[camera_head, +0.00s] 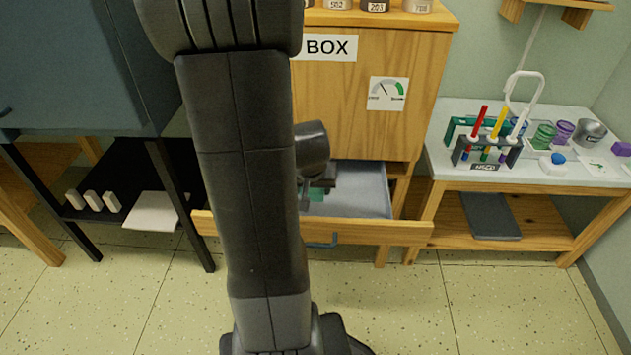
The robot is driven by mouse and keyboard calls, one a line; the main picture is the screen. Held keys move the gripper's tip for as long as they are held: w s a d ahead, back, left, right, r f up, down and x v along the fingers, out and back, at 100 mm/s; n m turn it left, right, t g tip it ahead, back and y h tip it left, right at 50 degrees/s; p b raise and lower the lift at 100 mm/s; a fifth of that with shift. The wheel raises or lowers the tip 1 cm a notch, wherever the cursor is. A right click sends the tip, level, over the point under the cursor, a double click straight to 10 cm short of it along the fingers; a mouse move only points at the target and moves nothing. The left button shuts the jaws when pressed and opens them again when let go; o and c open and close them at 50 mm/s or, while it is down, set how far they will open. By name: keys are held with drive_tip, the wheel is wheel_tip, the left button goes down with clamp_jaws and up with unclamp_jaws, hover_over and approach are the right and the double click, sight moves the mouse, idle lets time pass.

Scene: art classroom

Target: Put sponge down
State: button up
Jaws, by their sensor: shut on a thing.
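My gripper (317,187) points down over the open drawer (370,232) of a wooden cabinet and is partly hidden behind my arm. It is shut on a small green thing, seemingly the sponge (317,194), of which only a bit shows. The sponge is over or inside the drawer's grey-lined tray; I cannot tell whether it touches the bottom. The right part of the drawer floor (365,190) is bare. The left part is hidden by my arm.
The wooden cabinet (425,60) has a "BOX" label and a gauge sign (388,93). A side table (590,175) at right holds a rack of coloured tubes (487,150) and cups. A dark shelf (120,190) with white blocks stands left. The floor in front is clear.

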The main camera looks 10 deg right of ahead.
drive_tip(key=w+f, duration=0.1)
drive_tip(key=w, duration=0.1)
drive_tip(key=w+d+f, duration=0.1)
drive_tip(key=w, duration=0.2)
drive_tip(key=w+d+f+b, duration=0.1)
drive_tip(key=w+f, duration=0.1)
drive_tip(key=shift+w, duration=0.2)
drive_tip(key=shift+w+d+f+b, duration=0.2)
drive_tip(key=shift+w+f+b, duration=0.05)
drive_tip(key=shift+w+f, duration=0.35)
drive_tip(key=shift+w+d+f+b, duration=0.25)
drive_tip(key=shift+w+f, duration=0.25)
drive_tip(key=shift+w, duration=0.15)
drive_tip(key=shift+f, duration=0.15)
drive_tip(key=o, duration=0.9)
